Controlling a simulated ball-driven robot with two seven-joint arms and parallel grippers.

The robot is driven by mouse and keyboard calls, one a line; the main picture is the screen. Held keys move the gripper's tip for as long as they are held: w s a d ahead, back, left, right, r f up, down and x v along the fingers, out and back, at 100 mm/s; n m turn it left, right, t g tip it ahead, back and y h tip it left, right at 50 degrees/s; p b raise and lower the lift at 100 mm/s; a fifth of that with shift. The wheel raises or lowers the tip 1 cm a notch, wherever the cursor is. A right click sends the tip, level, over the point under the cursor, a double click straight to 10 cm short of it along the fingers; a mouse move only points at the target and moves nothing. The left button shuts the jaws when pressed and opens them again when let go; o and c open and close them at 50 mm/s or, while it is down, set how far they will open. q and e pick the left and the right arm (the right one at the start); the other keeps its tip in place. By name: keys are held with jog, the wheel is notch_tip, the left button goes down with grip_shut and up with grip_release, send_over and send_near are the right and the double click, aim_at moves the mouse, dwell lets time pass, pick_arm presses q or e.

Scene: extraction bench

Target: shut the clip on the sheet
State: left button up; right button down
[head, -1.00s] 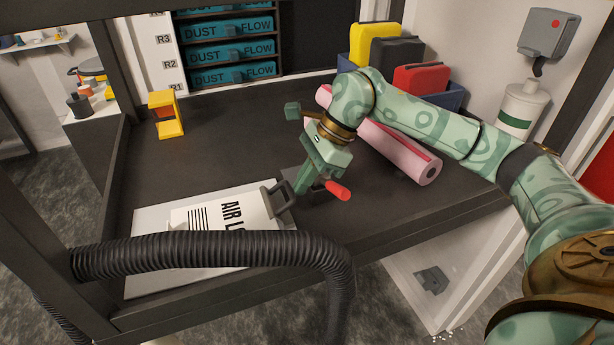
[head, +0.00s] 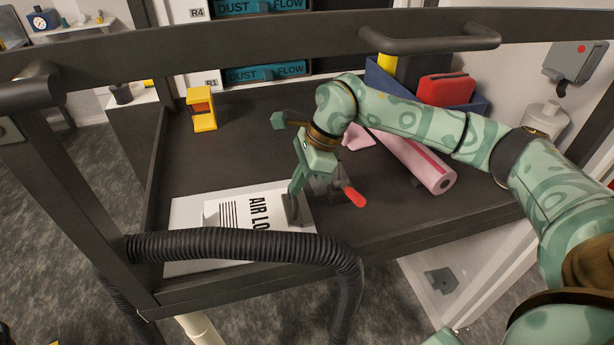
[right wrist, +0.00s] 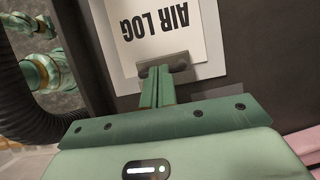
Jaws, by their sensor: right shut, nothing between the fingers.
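The white sheet (head: 235,218), printed "AIR LOG", lies on a pale board (head: 184,210) on the dark bench; it also shows in the right wrist view (right wrist: 135,25). The grey clip (right wrist: 180,59) sits at the sheet's right end in the head view. Its bar looks low over the sheet, but the fingers partly hide it, and I cannot tell whether it is fully down. My right gripper (head: 292,216) is shut and empty, fingers pointing down at the clip; they seem to touch it in the right wrist view (right wrist: 164,72). My left gripper is out of view.
A black ribbed hose (head: 240,243) crosses the sheet's near edge. A red handle (head: 354,196) stands right of the clip. A pink roll (head: 425,165) lies farther right. A dark rail (head: 240,40) crosses the top.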

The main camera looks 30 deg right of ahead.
jog(key=shift+w+a, duration=0.1)
jog(key=shift+a, duration=0.3)
jog(key=shift+a+f, duration=0.15)
dwell(0.4)
notch_tip(320, 180, up, 10)
jog(key=a+p, duration=0.2)
jog(key=p, duration=0.6)
jog(key=shift+w+a, duration=0.3)
jog(key=shift+w, duration=0.1)
jog(key=shift+f, duration=0.1)
